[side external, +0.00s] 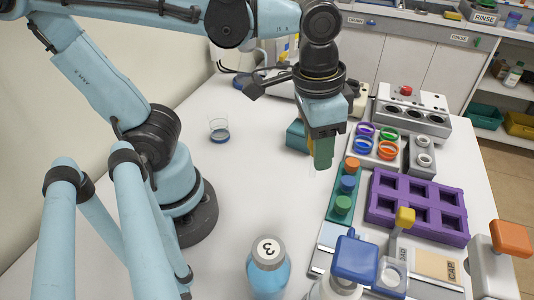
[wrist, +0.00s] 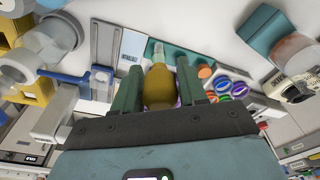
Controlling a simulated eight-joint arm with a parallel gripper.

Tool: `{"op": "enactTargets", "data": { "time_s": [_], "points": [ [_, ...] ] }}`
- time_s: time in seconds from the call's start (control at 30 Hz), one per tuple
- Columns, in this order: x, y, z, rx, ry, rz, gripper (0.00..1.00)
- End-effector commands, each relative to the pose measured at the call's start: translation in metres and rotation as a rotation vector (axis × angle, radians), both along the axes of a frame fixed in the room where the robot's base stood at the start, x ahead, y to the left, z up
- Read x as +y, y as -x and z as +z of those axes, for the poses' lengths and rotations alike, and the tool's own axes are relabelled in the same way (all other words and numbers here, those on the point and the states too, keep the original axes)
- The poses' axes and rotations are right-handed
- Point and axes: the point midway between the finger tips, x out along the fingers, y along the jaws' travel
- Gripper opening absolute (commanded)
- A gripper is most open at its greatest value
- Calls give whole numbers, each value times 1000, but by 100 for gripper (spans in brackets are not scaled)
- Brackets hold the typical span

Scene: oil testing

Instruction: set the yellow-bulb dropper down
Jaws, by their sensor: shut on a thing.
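My gripper (side external: 322,155) hangs pointing down above the white table, left of the green rack. In the wrist view its two green fingers (wrist: 160,75) are shut on the yellow bulb (wrist: 160,90) of the dropper, one finger on each side. The dropper's clear glass part (wrist: 158,53) extends beyond the bulb, away from the palm.
A glass with blue liquid (side external: 219,132) stands left. A bottle marked 3 (side external: 268,270) stands in front. The table's middle is clear.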

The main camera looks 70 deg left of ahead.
Motion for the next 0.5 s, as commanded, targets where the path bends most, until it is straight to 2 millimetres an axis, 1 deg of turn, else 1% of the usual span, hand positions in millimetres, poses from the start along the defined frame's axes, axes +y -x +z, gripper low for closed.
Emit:
{"op": "enactTargets", "data": {
  "time_s": [0.03,0.1,0.2,0.37,0.5],
  "points": [
    [12,-8,1,0,0,67,32],
    [29,-19,2,1,0,169,32],
    [54,-31,3,2,0,309,32],
    [91,-44,4,2,1,501,32],
    [126,-51,4,2,1,667,32]
  ]
}}
